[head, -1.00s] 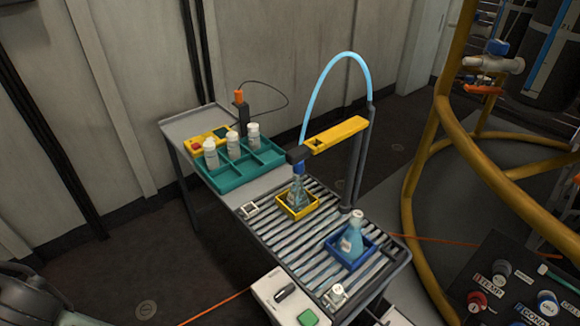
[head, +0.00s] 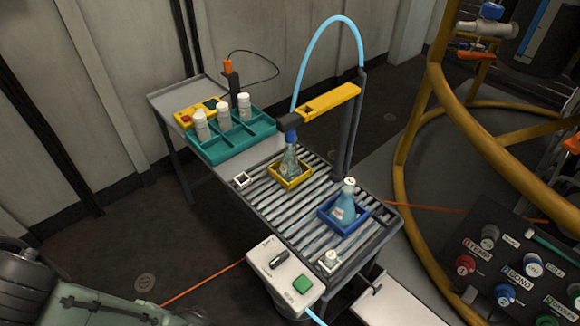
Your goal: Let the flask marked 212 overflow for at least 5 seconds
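A conical flask (head: 289,164) stands upright in a yellow square tray (head: 291,184) on the slatted grate. It is right under the blue-tipped nozzle (head: 291,137) of a yellow arm. A second flask with bluish contents and a pale top (head: 344,205) stands in a blue square tray (head: 326,221) closer to me. A label shows on this flask, but I cannot read a number on either one. I cannot tell whether liquid runs from the nozzle or over a rim. My gripper is not in view.
A white control box with a green button (head: 302,284) and dark switch sits at the table's front. A teal rack (head: 233,146) holds three white bottles. A knob panel (head: 500,268) and yellow pipe frame (head: 400,175) stand at right. A small white-capped item (head: 330,259) is at the grate's corner.

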